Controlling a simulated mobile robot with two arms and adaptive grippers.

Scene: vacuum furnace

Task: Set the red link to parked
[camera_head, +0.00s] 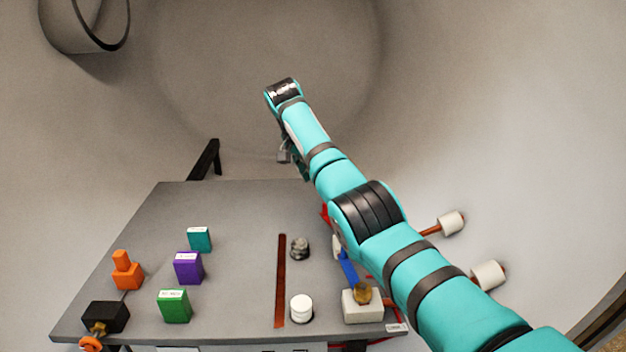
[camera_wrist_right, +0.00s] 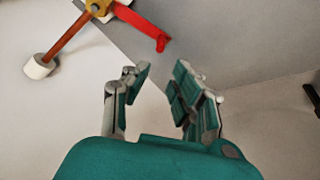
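The red link (camera_wrist_right: 143,24) shows in the right wrist view as a flat red bar with a hooked end, running from a brass-coloured pivot (camera_wrist_right: 97,5) out over the grey table. In the head view only a small piece of the red link (camera_head: 325,212) shows beside my right arm, which hides the rest. My right gripper (camera_wrist_right: 160,72) is open and empty, with its fingers apart from the link and below it in the wrist view. In the head view the gripper is mostly hidden behind its arm. My left gripper is in neither view.
A blue link (camera_head: 348,267) on a pale block (camera_head: 362,305) is partly behind my arm. Coloured boxes (camera_head: 188,268), an orange piece (camera_head: 127,272) and a dark red strip (camera_head: 281,280) occupy the table (camera_head: 235,205).

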